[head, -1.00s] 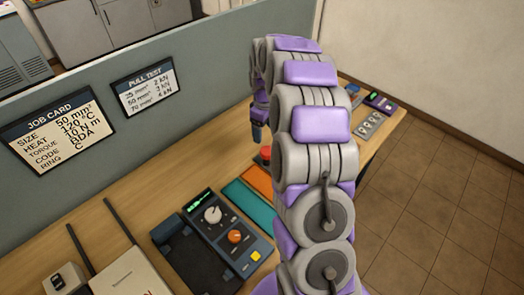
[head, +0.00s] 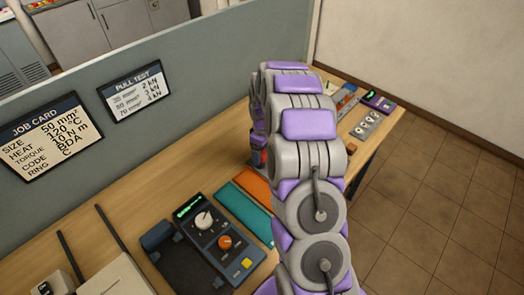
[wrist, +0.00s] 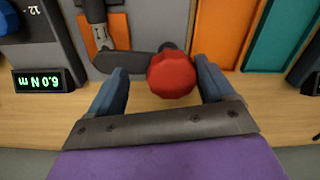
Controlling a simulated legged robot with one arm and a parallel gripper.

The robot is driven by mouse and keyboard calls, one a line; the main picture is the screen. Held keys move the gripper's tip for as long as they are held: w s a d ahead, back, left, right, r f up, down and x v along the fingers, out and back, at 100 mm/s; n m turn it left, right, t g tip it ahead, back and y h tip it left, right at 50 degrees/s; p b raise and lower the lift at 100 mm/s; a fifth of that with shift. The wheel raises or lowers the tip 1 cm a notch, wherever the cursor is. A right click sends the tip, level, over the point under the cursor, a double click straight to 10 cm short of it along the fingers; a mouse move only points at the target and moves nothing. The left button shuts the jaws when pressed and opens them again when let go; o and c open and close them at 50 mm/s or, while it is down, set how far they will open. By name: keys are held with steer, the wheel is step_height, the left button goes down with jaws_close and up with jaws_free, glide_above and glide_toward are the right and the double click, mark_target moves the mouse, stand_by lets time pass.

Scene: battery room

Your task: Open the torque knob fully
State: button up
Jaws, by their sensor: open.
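In the wrist view a torque unit stands at the upper left. Contact cannot be told. In the head view my arm largely hides my gripper and the torque unit; a bit of the red ball (head: 262,157) shows.
A black device with a white knob (head: 204,220), an orange knob (head: 224,242) and a yellow button (head: 247,263) stands nearer. Orange and teal mats (head: 244,213) lie beside it. A partition with a job card (head: 45,135), torque 10 N m, runs behind the bench.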

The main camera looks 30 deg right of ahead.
steer(key=shift+c, duration=0.6)
steer(key=shift+a+r, duration=0.1)
steer(key=shift+a, duration=0.95)
steer(key=c, duration=0.4)
steer(key=shift+w, duration=0.1)
steer(key=shift+c, duration=0.9)
steer(key=shift+d, duration=0.4)
steer(key=c, duration=0.4)
steer(key=shift+a, duration=0.15)
steer(key=c, duration=0.4)
